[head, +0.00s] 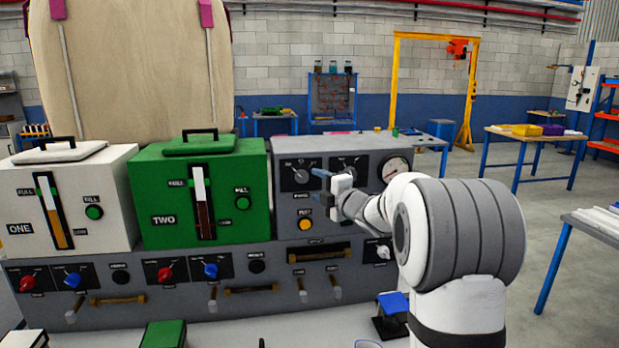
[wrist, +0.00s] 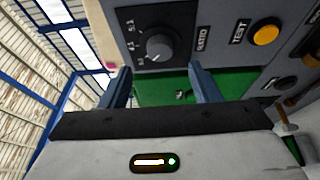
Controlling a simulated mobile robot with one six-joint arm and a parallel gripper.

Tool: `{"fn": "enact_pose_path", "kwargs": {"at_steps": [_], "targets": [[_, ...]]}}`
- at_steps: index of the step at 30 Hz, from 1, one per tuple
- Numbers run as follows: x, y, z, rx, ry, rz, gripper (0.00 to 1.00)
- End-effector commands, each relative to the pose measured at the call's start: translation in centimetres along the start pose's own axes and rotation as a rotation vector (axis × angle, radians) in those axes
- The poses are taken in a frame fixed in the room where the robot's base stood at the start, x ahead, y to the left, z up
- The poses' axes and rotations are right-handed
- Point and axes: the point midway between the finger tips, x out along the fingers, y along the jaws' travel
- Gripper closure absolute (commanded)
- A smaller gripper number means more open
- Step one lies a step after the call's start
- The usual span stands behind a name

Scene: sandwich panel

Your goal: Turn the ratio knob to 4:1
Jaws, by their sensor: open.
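The ratio knob (wrist: 161,46) is a round dark grey dial on a black plate in the wrist view, with the word RATIO beside it and small ratio marks around it. Its pointer setting is too small to read for sure. In the head view the knob (head: 300,175) sits on the upper left of the grey panel, above the yellow button. My gripper (head: 322,186) is open and empty in front of the panel, just right of the knob. In the wrist view its two blue-grey fingers (wrist: 161,84) are spread apart, below the knob and not around it.
A yellow TEST button (wrist: 265,34) is close by. A second dial (head: 346,164) and a round gauge (head: 395,169) are to the right, partly behind my arm. The green hopper TWO (head: 165,200) stands directly left. Several levers and knobs line the lower panel.

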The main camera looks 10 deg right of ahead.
Motion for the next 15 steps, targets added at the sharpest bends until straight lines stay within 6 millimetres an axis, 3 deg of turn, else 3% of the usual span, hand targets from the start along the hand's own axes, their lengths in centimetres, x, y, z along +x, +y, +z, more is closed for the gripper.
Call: {"fn": "enact_pose_path", "kwargs": {"at_steps": [9,15], "targets": [[5.1,0.1,0.0,0.002,-0.003,-0.002,0.43],[6.5,0.1,0.0,0.002,-0.003,-0.001,0.43]]}}
